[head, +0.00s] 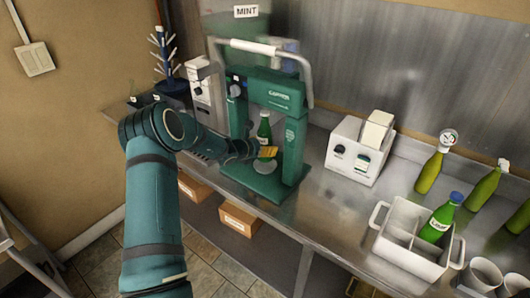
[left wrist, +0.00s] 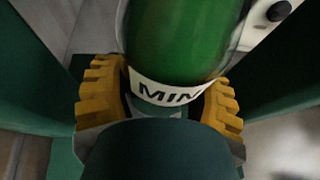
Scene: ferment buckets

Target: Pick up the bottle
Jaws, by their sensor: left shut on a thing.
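A green bottle (head: 264,130) stands upright inside the green press-like machine (head: 272,95) on the steel counter. In the left wrist view the bottle (left wrist: 180,40) fills the upper middle, with a white label reading "MIN" at its lower part. My left gripper (head: 266,152) reaches in from the left, low on the bottle. Its yellow ridged fingers (left wrist: 163,105) are on both sides of the bottle around the label, shut on it. The bottle's lower end is partly hidden by the gripper. My right gripper is not in view.
A white divided crate (head: 393,259) with another green bottle (head: 440,218) stands at the right. A white device (head: 357,150) is right of the machine, and yellow-green bottles (head: 431,172) stand behind the crate. The machine's posts flank the gripper closely.

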